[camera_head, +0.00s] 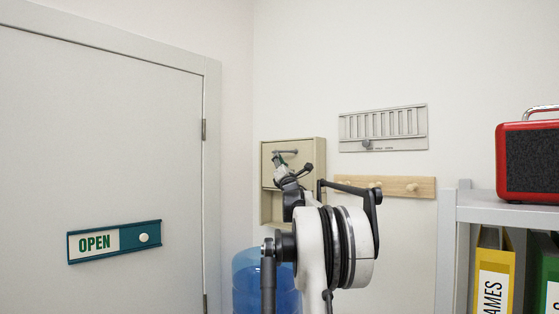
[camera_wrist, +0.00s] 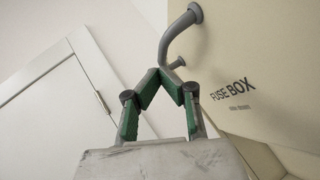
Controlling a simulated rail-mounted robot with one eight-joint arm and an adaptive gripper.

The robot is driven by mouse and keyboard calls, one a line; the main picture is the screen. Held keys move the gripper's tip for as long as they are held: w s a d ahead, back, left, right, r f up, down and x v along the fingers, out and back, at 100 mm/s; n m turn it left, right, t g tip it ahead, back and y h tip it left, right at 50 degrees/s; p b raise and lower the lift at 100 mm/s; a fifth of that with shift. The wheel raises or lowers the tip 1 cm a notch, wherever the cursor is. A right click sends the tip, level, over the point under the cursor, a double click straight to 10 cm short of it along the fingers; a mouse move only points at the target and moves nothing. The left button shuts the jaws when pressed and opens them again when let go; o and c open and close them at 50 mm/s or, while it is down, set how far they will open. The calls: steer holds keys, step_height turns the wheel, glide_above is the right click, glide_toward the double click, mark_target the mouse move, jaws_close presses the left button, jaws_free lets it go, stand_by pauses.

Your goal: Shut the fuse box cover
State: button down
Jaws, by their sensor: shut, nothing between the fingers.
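The beige fuse box (camera_head: 321,185) hangs on the wall in the head view, partly hidden behind my arm. Its cover (camera_head: 268,174) appears to fill the upper part, with a recess visible below. A grey bar handle (camera_head: 286,152) sits near the top of the cover. In the wrist view the cover (camera_wrist: 275,60) reads "FUSE BOX", with smaller unreadable print, and the curved handle (camera_wrist: 178,32) stands out from it. My gripper (camera_head: 277,158) is shut and empty, just below the handle. In the wrist view its fingertips (camera_wrist: 166,74) meet near the handle's lower end; contact cannot be told.
A wooden peg rail (camera_head: 408,186) and a grey slotted panel (camera_head: 384,127) are right of the box. A blue water bottle (camera_head: 247,283) stands below it. A door (camera_head: 110,150) with an OPEN sign (camera_head: 95,243) is left. A shelf (camera_head: 500,208) with a red radio (camera_head: 530,160) is right.

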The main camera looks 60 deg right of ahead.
steer(key=w+f+b+v, duration=0.1)
steer(key=b+v, duration=0.2)
steer(key=v, duration=0.9)
steer(key=shift+w+f+b, duration=0.3)
steer(key=shift+w+f, duration=0.05)
steer(key=shift+w, duration=0.05)
steer(key=shift+a, duration=0.1)
